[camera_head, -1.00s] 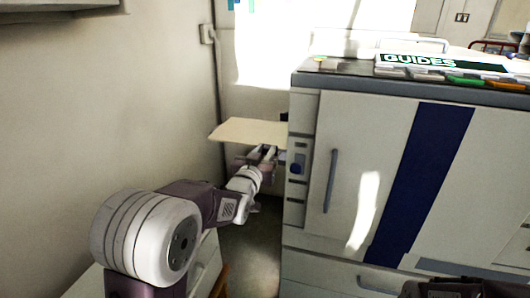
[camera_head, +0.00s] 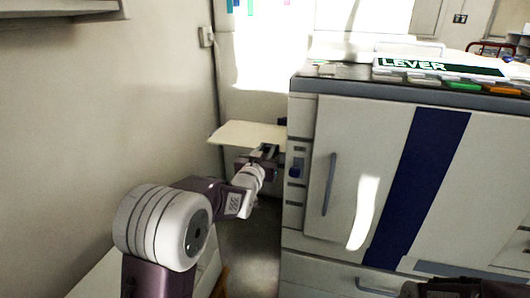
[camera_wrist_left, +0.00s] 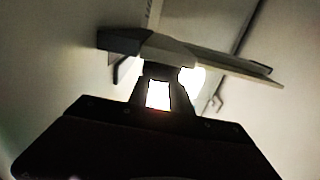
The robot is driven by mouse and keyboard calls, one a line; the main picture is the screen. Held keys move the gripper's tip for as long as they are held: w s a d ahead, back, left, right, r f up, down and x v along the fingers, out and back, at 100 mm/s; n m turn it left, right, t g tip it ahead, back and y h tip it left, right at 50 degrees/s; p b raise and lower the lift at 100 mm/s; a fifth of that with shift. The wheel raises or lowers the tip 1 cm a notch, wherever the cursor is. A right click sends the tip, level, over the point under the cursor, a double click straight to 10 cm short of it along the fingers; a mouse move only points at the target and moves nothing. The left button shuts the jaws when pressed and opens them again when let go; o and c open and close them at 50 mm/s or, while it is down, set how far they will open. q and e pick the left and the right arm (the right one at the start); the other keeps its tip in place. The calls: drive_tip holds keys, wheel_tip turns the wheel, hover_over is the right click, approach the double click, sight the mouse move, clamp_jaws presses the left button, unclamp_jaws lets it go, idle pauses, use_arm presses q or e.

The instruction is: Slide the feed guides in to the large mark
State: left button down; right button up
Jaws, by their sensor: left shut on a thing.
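The pale feed tray (camera_head: 245,134) sticks out from the left side of the big white machine (camera_head: 375,180). My left gripper (camera_head: 266,152) is at the tray's near edge, close to the machine's side. It is shut on a dark grey piece, which shows in the left wrist view (camera_wrist_left: 150,45) at the fingertips (camera_wrist_left: 163,74). Whether this piece is a feed guide or a lever is not clear. The large mark cannot be made out.
A sign on the machine's top reads LEVER (camera_head: 440,67), with several coloured tabs (camera_head: 465,86) before it. The wall stands close on the left.

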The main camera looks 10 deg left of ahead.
use_arm(q)
drive_tip(key=c, duration=1.2)
unclamp_jaws()
drive_tip(key=shift+o, duration=0.2)
drive_tip(key=shift+s, duration=0.1)
